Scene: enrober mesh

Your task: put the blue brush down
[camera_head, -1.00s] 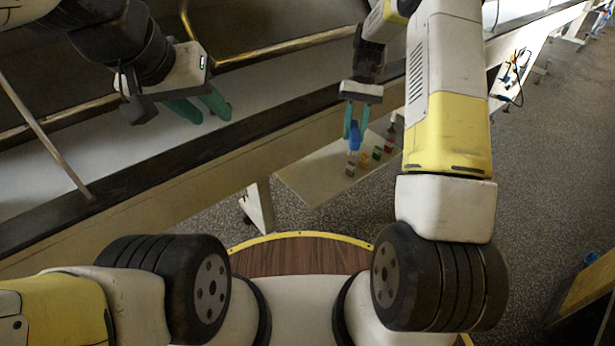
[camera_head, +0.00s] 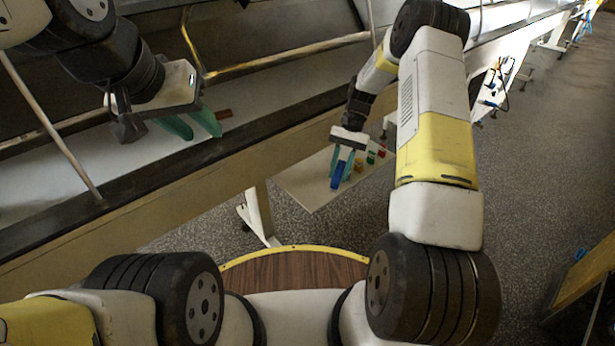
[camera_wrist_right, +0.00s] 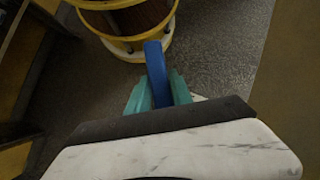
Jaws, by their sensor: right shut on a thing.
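The blue brush (camera_head: 338,178) is held by my right gripper (camera_head: 343,163), which is shut on it. It hangs down from the green fingers, in front of a pale low table (camera_head: 305,187). I cannot tell whether it touches the table. In the right wrist view the brush (camera_wrist_right: 156,72) sticks out between the two green fingers of the right gripper (camera_wrist_right: 158,92). My left gripper (camera_head: 204,135) is at the upper left, over the light surface behind the dark rail. Its two green fingers are apart with nothing seen between them.
Small coloured things, among them a yellow one (camera_head: 359,165), a green one (camera_head: 371,157) and a red one (camera_head: 381,152), stand on the low table beside the brush. A brown piece (camera_head: 224,114) lies behind the left gripper. A long dark rail (camera_head: 150,165) runs diagonally.

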